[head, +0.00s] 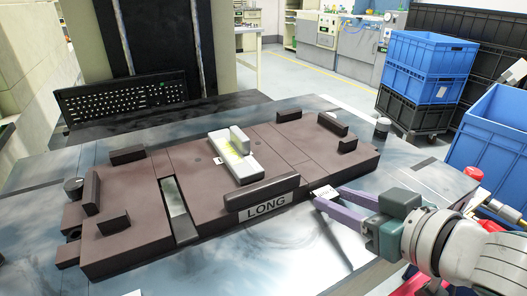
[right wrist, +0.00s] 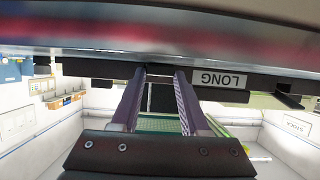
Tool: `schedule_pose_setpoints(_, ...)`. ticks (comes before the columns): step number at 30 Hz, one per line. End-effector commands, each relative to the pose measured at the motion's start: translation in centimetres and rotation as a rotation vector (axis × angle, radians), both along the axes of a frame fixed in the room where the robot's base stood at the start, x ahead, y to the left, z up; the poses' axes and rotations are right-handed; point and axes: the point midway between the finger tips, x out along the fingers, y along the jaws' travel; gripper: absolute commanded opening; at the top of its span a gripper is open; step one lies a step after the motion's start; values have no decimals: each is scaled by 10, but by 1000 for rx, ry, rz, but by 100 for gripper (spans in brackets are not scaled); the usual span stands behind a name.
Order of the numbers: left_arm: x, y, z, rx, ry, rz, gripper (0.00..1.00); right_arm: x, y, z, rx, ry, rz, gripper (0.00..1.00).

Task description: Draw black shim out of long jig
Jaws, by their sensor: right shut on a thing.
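The long jig (head: 125,235) is a wide brown block fixture lying on the table, with a LONG plate (head: 267,207) on its front edge. The plate also shows upside down in the right wrist view (right wrist: 220,79). My right gripper (head: 326,196) has its purple fingers at the jig's front right edge, just right of the plate. It is shut on the black shim, which is mostly hidden; a small white tag (head: 325,191) shows between the fingertips. In the right wrist view the fingertips (right wrist: 160,75) meet the jig's dark edge. How far the shim sits in the jig cannot be told. My left gripper is out of view.
A white-grey block with a yellow mark (head: 236,160) lies on the jig's middle. A black keyboard (head: 122,95) stands behind at the left. Blue crates (head: 420,68) stand beyond the table's right side. Bare table (head: 300,240) lies in front of the jig.

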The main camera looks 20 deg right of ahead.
Motion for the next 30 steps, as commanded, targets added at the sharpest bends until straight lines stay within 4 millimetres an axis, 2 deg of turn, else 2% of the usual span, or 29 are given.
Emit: schedule_pose_setpoints(30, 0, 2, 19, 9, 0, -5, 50, -56, -5, 0, 0, 2, -2, 0)
